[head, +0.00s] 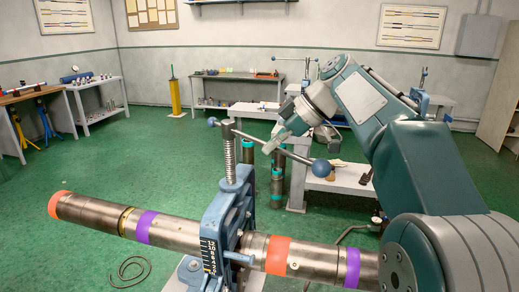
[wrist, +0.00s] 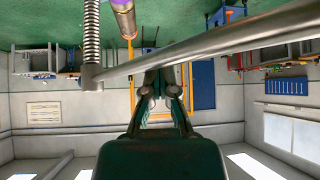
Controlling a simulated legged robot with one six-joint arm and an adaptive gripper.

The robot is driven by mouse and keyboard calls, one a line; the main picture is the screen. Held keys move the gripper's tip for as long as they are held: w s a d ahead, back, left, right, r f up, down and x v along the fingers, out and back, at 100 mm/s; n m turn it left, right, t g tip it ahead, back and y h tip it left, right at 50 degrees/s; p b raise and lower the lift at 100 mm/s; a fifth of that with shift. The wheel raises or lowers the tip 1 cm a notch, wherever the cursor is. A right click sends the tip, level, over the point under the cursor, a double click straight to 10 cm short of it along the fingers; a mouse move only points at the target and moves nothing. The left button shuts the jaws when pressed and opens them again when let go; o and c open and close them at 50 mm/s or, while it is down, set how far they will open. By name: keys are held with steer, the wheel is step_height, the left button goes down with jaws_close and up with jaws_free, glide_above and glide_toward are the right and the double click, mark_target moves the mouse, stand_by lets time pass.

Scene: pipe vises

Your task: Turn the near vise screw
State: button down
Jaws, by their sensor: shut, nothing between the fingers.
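The near vise (head: 228,215) is a blue frame with a threaded vertical screw (head: 228,158) on top. A metal T-bar handle (head: 262,142) with blue ball ends crosses the screw top, sloping down to the right. The vise surrounds a long metal pipe (head: 180,233) with orange and purple bands. My gripper (head: 268,150) is shut and empty, its tips close to the right half of the handle. In the wrist view, the fingers (wrist: 160,82) point toward the handle bar (wrist: 220,45), which crosses in front; the screw (wrist: 91,40) stands left. I cannot tell whether the fingers touch the bar.
Another vise (head: 332,68) with its own handle stands behind my arm. A grey bench (head: 345,184) stands behind the near vise, with upright banded pipes (head: 277,185) beside it. Workbenches line the walls. A yellow post (head: 176,95) stands at the back. The green floor at left is open.

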steer(key=shift+w+d, duration=0.45)
steer(key=shift+d, duration=0.1)
steer(key=shift+w+d, duration=0.3)
steer(key=shift+d, duration=0.4)
steer(key=shift+a, duration=0.3)
